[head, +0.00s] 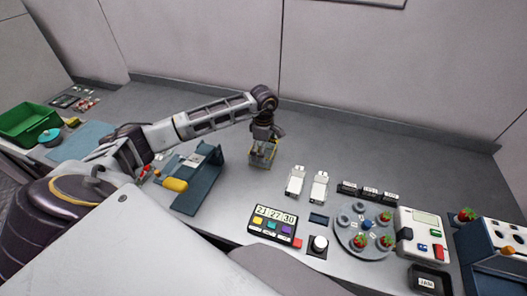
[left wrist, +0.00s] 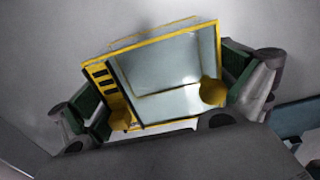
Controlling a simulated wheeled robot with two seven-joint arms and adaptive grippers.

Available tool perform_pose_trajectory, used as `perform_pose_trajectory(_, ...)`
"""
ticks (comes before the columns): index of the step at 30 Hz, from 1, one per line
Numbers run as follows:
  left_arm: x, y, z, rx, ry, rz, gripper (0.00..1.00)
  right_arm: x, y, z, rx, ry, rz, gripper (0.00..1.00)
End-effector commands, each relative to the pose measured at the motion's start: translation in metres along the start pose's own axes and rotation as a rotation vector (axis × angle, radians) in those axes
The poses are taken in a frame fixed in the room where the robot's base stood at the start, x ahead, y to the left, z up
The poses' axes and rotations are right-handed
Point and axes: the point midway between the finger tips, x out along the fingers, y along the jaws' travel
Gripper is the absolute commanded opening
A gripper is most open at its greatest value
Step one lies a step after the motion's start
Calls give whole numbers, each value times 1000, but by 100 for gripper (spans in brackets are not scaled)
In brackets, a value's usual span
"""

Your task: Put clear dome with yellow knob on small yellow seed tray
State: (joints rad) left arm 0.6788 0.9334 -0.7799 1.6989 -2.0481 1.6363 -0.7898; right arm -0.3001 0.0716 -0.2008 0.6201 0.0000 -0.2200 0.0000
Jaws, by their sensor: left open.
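The clear dome (left wrist: 160,65) and the yellow-framed tray (left wrist: 175,33) show together in the left wrist view, with clear panels inside the yellow edges. A yellow knob (left wrist: 213,92) sits at the right, and a second yellow lump is at the lower left. In the head view the clear, yellow-edged dome and tray (head: 260,160) stand on the grey bench, partly hidden by my gripper. I cannot tell whether the dome rests fully on the tray. My left gripper (head: 263,141) is directly above them, open, with its green-padded fingers on either side. My right gripper is out of view.
A blue rack (head: 205,180) with a yellow oval stands left of the tray. Two white clips (head: 296,180) lie to the right, then a timer (head: 273,224) and a round plate (head: 350,238) with strawberries. A green crate (head: 28,120) is far left. The bench behind is clear.

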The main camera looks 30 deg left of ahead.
Motion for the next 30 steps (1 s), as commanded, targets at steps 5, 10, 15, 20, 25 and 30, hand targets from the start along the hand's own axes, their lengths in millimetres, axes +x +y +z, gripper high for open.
perform_pose_trajectory(5,0,0,0,0,0,0,96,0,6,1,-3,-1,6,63)
perform_pose_trajectory(10,0,0,0,0,0,0,74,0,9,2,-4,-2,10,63)
perform_pose_trajectory(15,0,0,0,0,0,1,66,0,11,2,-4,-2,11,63)
perform_pose_trajectory(20,-2,0,0,0,0,1,66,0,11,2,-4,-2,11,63)
perform_pose_trajectory(25,-10,1,0,-1,1,3,66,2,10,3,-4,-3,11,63)
perform_pose_trajectory(30,-29,1,0,-1,1,3,66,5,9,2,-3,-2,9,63)
